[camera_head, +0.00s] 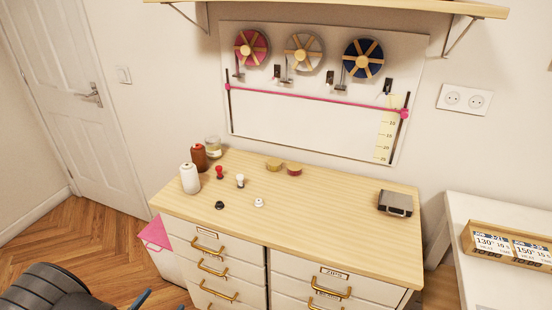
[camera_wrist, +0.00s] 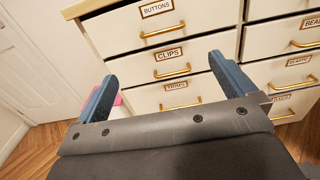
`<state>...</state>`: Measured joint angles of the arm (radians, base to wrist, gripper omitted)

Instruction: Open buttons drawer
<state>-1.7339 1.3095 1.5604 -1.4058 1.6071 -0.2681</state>
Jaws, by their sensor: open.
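The buttons drawer (camera_wrist: 128,31) is the top drawer of the left column, white, with a framed BUTTONS label (camera_wrist: 157,8) and a brass bar handle (camera_wrist: 163,31). It looks shut, flush with the cabinet. In the head view this drawer (camera_head: 180,237) is below the wooden top at the left, its handle (camera_head: 207,248) visible. My gripper (camera_wrist: 162,72) is open and empty, its two blue fingers spread apart. In the wrist view the fingers overlap the clips drawer area below the buttons handle. In the head view my gripper (camera_head: 161,301) is at the lower left, partly cut off, apart from the cabinet.
Below are the clips drawer (camera_wrist: 139,68) and another drawer, with a second column at right. Spools, buttons and a glass jar (camera_head: 213,147) stand on the cabinet top (camera_head: 320,200). Open floor (camera_head: 80,250) lies left.

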